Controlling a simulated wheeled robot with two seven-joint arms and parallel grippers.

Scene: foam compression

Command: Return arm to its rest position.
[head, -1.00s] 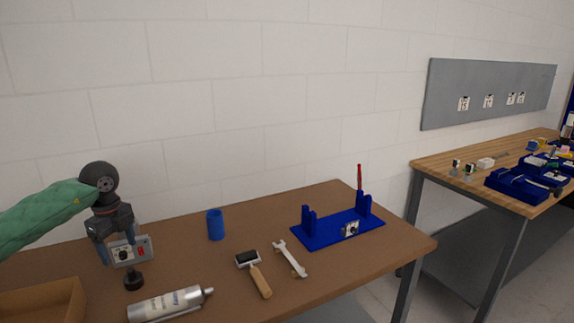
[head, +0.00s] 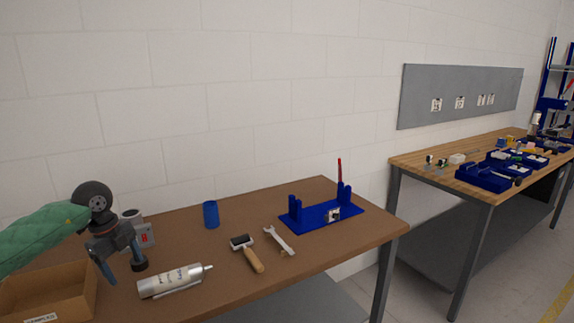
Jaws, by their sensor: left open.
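My left gripper (head: 121,272) is at the left of the head view, on the arm with the green sleeve (head: 40,238). It points down, its fingers apart with nothing seen held between them. A small grey device with a red switch (head: 145,236) stands behind it, partly hidden by the gripper. A black round knob-like piece (head: 139,263) shows close beside the right fingertip; I cannot tell whether they touch. My right gripper is not in view.
A cardboard box (head: 62,295) lies below the arm. On the brown table (head: 330,255) are a silver canister (head: 172,281), a brush-like tool (head: 248,254), a wrench (head: 279,240), a blue cup (head: 211,214) and a blue stand (head: 318,217). A second workbench (head: 425,163) stands right.

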